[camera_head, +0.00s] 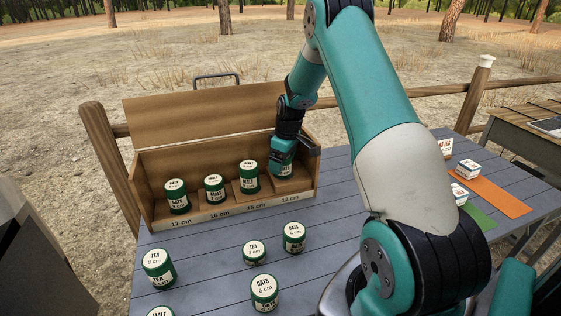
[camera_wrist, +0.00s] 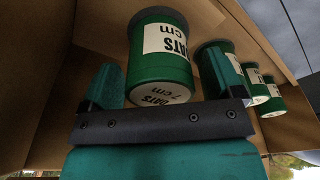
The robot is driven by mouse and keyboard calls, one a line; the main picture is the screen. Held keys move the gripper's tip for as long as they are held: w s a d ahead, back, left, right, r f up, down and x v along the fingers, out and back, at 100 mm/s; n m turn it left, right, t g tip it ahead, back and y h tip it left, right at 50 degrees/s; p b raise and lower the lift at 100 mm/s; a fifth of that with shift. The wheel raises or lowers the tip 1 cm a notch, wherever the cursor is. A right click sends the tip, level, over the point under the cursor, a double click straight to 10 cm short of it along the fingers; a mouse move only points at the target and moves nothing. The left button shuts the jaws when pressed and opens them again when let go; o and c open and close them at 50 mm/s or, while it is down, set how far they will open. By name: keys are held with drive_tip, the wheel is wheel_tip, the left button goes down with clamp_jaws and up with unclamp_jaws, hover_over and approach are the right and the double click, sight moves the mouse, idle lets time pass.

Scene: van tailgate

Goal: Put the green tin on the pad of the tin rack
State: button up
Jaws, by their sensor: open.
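My gripper (camera_head: 283,160) is low inside the wooden tin rack (camera_head: 232,205), above the rightmost step, marked 12 cm. In the wrist view my gripper (camera_wrist: 165,80) is open, with one finger on each side of a green tin (camera_wrist: 160,60) labelled OATS 7 cm. A narrow gap shows between the tin and each finger. The tin looks upright. In the head view my gripper mostly hides it, and the pad under it cannot be made out clearly.
Several TEA and OATS tins (camera_head: 264,291) stand on the grey table in front. White boxes (camera_head: 467,169) stand at the right. The rack's raised lid (camera_head: 200,115) is behind.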

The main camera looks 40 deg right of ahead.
drive_tip(key=r, duration=0.3)
drive_tip(key=s+r, duration=0.1)
drive_tip(key=r, duration=0.6)
drive_tip(key=shift+s+d+r, duration=0.25)
drive_tip(key=shift+r, duration=0.15)
drive_tip(key=shift+a+r, duration=0.1)
drive_tip(key=shift+r, duration=0.25)
drive_tip(key=s+a+r+n+y, duration=0.1)
drive_tip(key=s+a+r, duration=0.1)
drive_tip(key=a, duration=0.5)
drive_tip(key=s+a+r, duration=0.2)
drive_tip(key=a+r, duration=0.1)
drive_tip(key=a, duration=0.5)
drive_tip(key=s+a+r+n+y, duration=0.1)
drive_tip(key=s+a+r, duration=0.1)
drive_tip(key=a, duration=0.5)
drive_tip(key=s+a+r+g, duration=0.1)
drive_tip(key=s+a, duration=0.7)
drive_tip(key=s, duration=0.2)
drive_tip(key=s+a+r+n+y, duration=0.1)
drive_tip(key=s+a, duration=0.7)
drive_tip(key=s, duration=0.3)
drive_tip(key=shift+a+g+y, duration=0.15)
drive_tip(key=shift+g+y, duration=0.15)
drive_tip(key=shift+g, duration=0.1)
